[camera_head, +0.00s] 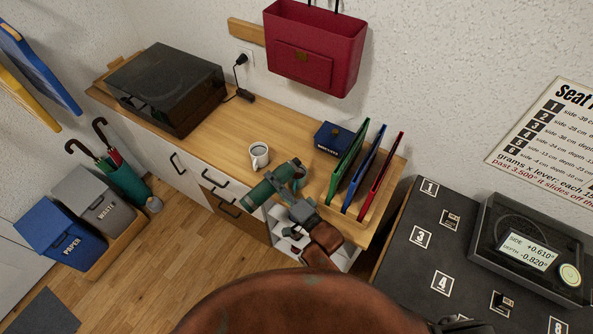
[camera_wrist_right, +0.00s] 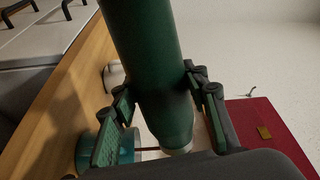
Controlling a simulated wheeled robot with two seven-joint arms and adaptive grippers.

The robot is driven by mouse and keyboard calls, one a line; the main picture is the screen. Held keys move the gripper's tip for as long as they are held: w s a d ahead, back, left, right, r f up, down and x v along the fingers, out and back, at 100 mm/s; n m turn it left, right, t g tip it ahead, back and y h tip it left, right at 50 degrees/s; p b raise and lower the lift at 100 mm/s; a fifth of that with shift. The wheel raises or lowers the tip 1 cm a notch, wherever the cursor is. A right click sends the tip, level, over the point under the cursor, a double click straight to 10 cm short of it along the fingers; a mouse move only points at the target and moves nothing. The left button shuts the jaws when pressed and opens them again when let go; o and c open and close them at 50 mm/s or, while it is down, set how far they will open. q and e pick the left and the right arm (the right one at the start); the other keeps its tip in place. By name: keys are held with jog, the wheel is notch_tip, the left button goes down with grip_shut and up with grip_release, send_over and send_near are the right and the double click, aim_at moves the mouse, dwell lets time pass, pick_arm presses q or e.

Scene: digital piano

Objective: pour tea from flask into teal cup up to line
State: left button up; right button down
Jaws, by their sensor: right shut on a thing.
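The dark green flask (camera_head: 262,188) is held tilted over the counter by my right gripper (camera_head: 291,180). In the right wrist view the flask (camera_wrist_right: 146,45) lies between the two fingers of the gripper (camera_wrist_right: 160,92), which are shut on it. The teal cup (camera_wrist_right: 124,148) shows there beside the flask's pale mouth, partly behind a finger. A thin brown stream of tea (camera_wrist_right: 149,150) runs between the mouth and the cup. The tea level and the line in the cup are hidden. In the head view I cannot make out the cup.
A white mug (camera_head: 259,156) stands on the wooden counter (camera_head: 215,130) close to the flask. A dark blue box (camera_head: 334,139) and upright green, blue and red folders (camera_head: 370,170) stand to the right. A dark-lidded turntable (camera_head: 168,88) is at the left. Counter between turntable and mug is clear.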

jog(key=shift+d+r+m+p, duration=0.1)
jog(key=shift+r+m+p, duration=0.2)
jog(key=shift+p, duration=0.1)
dwell(0.9)
jog(key=shift+w+m+p, duration=0.1)
jog(key=shift+m+p, duration=0.2)
dwell(1.7)
